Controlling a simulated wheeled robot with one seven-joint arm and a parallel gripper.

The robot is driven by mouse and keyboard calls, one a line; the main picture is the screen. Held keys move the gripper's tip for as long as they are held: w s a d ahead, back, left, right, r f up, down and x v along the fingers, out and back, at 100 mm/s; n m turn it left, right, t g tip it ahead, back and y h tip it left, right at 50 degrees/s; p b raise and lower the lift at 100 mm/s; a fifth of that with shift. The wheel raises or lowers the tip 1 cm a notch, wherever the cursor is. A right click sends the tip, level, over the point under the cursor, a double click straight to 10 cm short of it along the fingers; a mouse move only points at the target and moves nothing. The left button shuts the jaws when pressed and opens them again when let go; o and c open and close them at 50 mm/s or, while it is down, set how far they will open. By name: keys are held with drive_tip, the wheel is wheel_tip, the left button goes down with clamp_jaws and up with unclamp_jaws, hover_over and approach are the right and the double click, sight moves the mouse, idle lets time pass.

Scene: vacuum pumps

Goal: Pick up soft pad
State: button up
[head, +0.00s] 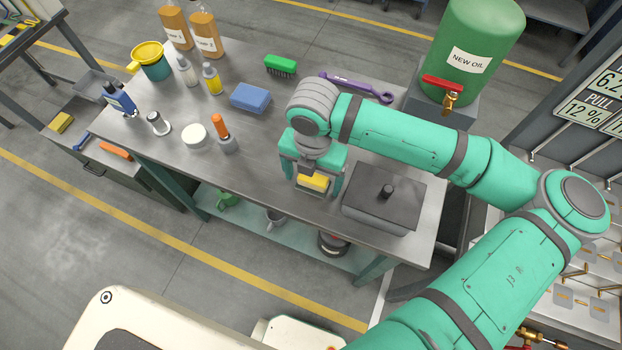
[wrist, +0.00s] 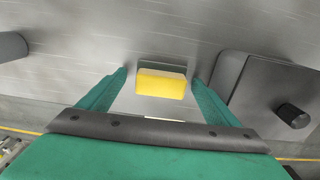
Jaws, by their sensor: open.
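A small yellow block (head: 314,182), which looks like the soft pad, is on the grey metal bench (head: 240,180) near its front edge. In the wrist view the yellow pad (wrist: 161,84) shows in the middle, with a lighter strip along its far edge. My gripper (head: 312,186) points down over it with its jaws open. In the wrist view the fingers of my gripper (wrist: 160,78) stand to the left and right of the pad, with a gap on each side. Whether the fingertips reach the bench is hard to tell.
A dark lidded box (head: 385,205) with a knob stands just right of my gripper. A blue sponge (head: 250,97), an orange-handled tool (head: 222,130) and a white round item (head: 195,136) are to the left. A purple wrench (head: 355,87) and green brush (head: 280,64) lie behind.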

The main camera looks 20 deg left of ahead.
drive_tip(key=c, duration=1.1)
drive_tip(key=shift+c, duration=0.2)
drive_tip(key=shift+r, duration=0.15)
